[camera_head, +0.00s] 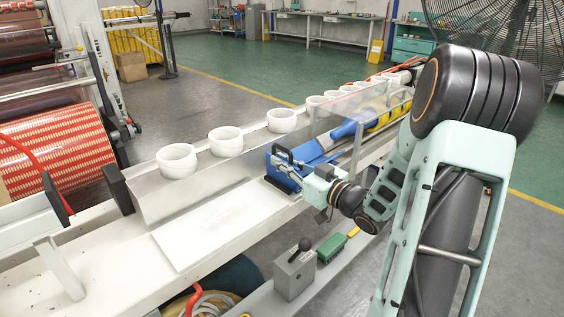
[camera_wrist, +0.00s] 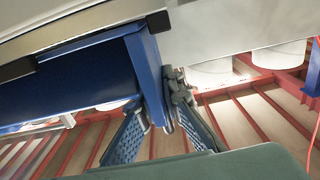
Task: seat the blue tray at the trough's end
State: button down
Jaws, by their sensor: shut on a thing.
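The blue tray (camera_head: 318,153) is at the right end of the metal trough (camera_head: 205,180), beside the clear guard panel. My gripper (camera_head: 288,165) is at the tray's near left edge. In the wrist view the fingers (camera_wrist: 163,122) are shut on a blue upright edge of the tray (camera_wrist: 85,82), one finger on each side. Much of the tray's far side is hidden by the panel and my arm. I cannot tell whether the tray touches the trough.
White rings (camera_head: 226,141) stand in a row along the trough's back, with several more behind the clear panel (camera_head: 338,112). A white sloping plate (camera_head: 205,225) lies left of the tray. A grey lever box (camera_head: 295,272) stands below. Yellow rollers (camera_head: 390,112) lie beyond the tray.

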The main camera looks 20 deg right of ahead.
jog(key=c, duration=2)
grip_release()
jog(key=v, duration=1.2)
